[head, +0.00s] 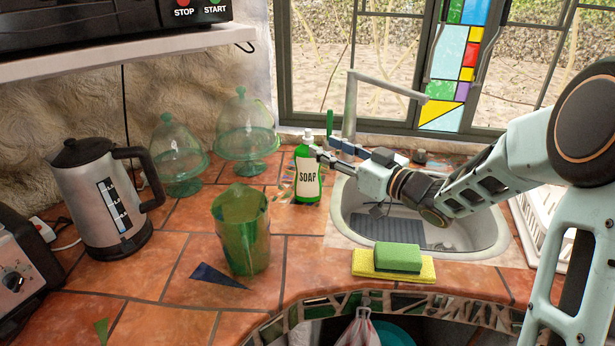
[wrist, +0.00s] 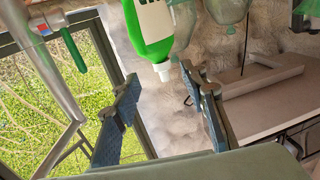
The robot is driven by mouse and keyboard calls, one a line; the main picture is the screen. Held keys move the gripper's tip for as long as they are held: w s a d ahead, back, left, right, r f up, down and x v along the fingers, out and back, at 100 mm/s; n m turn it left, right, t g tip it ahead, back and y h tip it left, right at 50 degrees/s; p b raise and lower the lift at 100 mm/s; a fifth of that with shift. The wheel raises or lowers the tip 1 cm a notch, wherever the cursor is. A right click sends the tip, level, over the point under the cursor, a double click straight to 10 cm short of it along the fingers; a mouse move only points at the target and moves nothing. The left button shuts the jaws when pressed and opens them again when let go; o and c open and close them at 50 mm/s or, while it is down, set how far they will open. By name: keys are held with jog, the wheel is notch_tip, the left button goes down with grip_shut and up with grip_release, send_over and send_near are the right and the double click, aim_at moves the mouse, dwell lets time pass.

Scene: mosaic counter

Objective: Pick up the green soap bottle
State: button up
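The green soap bottle (head: 307,178) stands upright on the tiled counter, left of the sink, with a white cap and a white SOAP label. My gripper (head: 327,150) reaches in from the right over the sink, with its fingertips close to the bottle's upper right side. In the wrist view the bottle (wrist: 150,28) shows upside down, its cap pointing down toward the space between the fingertips. My gripper (wrist: 159,76) is open there, with a finger on each side and nothing held. I cannot tell whether a finger touches the bottle.
A green pitcher (head: 241,232) stands in front of the bottle to the left. Two glass cake domes (head: 246,130) (head: 178,150) and a kettle (head: 100,195) stand further left. A faucet (head: 350,105) rises behind the sink (head: 480,238). A sponge (head: 398,257) lies in front.

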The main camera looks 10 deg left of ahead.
aim_at(312, 139)
jog(key=x, duration=0.6)
jog(key=shift+w+a+r, duration=0.1)
jog(key=shift+a, duration=0.3)
grip_shut()
jog(key=shift+r, duration=0.15)
